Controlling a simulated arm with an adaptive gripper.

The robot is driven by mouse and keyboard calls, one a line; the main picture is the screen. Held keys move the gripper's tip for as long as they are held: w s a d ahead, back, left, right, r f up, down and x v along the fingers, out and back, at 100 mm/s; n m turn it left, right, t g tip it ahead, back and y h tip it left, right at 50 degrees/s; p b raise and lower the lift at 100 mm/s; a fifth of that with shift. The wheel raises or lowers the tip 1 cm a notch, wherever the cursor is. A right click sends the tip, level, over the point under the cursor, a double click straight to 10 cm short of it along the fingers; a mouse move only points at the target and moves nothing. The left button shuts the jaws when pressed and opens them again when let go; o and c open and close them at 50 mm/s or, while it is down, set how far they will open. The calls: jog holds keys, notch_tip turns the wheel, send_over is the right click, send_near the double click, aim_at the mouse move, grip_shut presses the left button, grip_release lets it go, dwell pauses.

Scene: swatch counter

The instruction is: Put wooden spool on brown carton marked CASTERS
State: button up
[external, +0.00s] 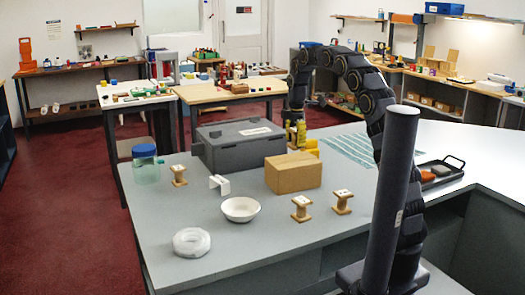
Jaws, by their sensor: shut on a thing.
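A plain brown carton (292,173) stands on the grey counter, and I can read no marking on it. Wooden spools with pale tops stand upright: one (179,176) by the blue-lidded jar, and two more (301,209) (342,202) in front of the carton. My gripper (297,132) points down behind the carton, beside the dark grey box. It is shut on a small yellowish thing, mostly hidden by the fingers; I cannot tell what it is. Its height over the counter is unclear.
A white bowl (240,210), white bracket (219,185), clear ring-shaped roll (192,242) and jar (145,166) stand at left. A black tray (440,172) lies at right.

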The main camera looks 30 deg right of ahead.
aim_at(293, 160)
jog(key=shift+w+f, duration=0.5)
jog(key=shift+f, duration=1.5)
jog(key=shift+f, duration=0.15)
jog(key=o, duration=1.1)
jog(key=shift+c, duration=0.2)
notch_tip(293, 160, up, 12)
jog(key=shift+r, duration=0.1)
